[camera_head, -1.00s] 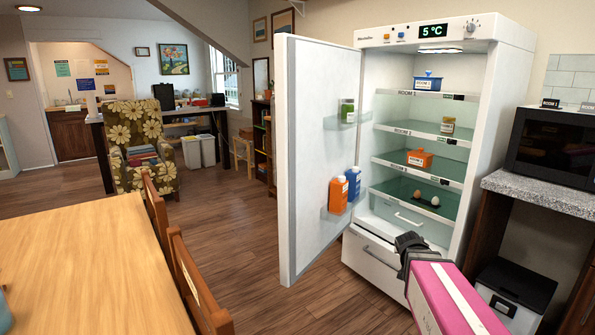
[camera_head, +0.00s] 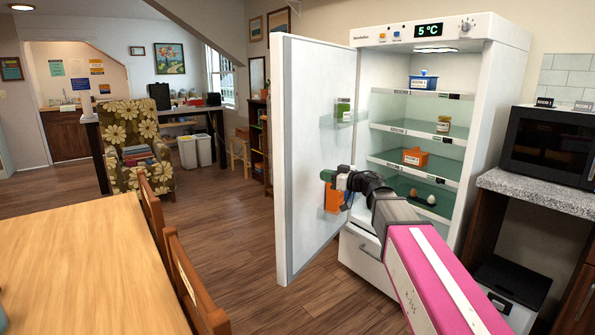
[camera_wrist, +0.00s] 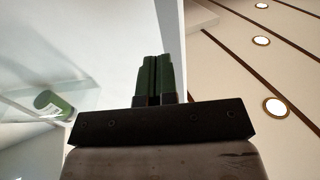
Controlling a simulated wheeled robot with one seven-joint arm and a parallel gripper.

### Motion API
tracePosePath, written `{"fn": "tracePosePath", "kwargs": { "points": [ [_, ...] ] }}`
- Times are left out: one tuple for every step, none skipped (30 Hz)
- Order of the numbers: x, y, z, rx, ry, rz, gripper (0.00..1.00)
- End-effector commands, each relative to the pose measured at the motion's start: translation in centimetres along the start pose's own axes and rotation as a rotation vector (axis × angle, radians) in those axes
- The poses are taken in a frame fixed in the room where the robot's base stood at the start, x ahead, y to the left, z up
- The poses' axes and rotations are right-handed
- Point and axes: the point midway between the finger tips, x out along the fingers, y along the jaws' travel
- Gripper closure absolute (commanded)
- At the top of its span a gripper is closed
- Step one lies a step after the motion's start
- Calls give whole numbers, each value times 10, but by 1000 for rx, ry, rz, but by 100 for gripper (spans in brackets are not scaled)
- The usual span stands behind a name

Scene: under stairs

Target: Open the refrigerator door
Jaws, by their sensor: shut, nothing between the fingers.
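The refrigerator (camera_head: 505,110) stands at the right in the head view with its white door (camera_head: 300,150) swung wide open to the left. Its lit shelves are exposed. My gripper (camera_head: 326,175) is in front of the inner side of the door, at the height of the lower door shelf. Its green fingers are shut and hold nothing. My arm hides part of the orange bottle (camera_head: 333,198) on that shelf. In the wrist view the closed green fingers (camera_wrist: 154,78) point up beside the pale door panel (camera_wrist: 90,50). I cannot tell whether the fingers touch the door.
A green jar (camera_head: 344,110) sits on the upper door shelf. Inside are a blue pot (camera_head: 424,82), a jar (camera_head: 443,125), an orange pot (camera_head: 416,157) and eggs. A microwave (camera_head: 550,145) is at right. A wooden table (camera_head: 90,270) with chairs is at left; floor between is clear.

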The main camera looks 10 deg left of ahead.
Motion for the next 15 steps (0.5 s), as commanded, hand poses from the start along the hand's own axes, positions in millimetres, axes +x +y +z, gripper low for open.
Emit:
{"fn": "tracePosePath", "kwargs": {
  "points": [
    [3,-1,0,1,-4,-8,100],
    [5,-1,0,2,-5,-10,100],
    [8,-1,0,2,-5,-11,100],
    [11,-1,0,2,-5,-11,100],
    [15,-1,0,2,-5,-11,100],
    [20,0,0,2,-5,-10,100],
    [25,0,0,2,-4,-10,100],
    [31,0,0,2,-4,-9,100],
    [38,0,0,2,-4,-10,100],
    [44,0,0,2,-4,-10,100],
    [50,0,0,2,-4,-10,100],
    [57,0,0,2,-4,-9,100],
    [63,0,0,2,-3,-9,100],
    [69,0,0,2,-3,-9,100],
    [76,0,0,1,-3,-9,100]
  ]
}}
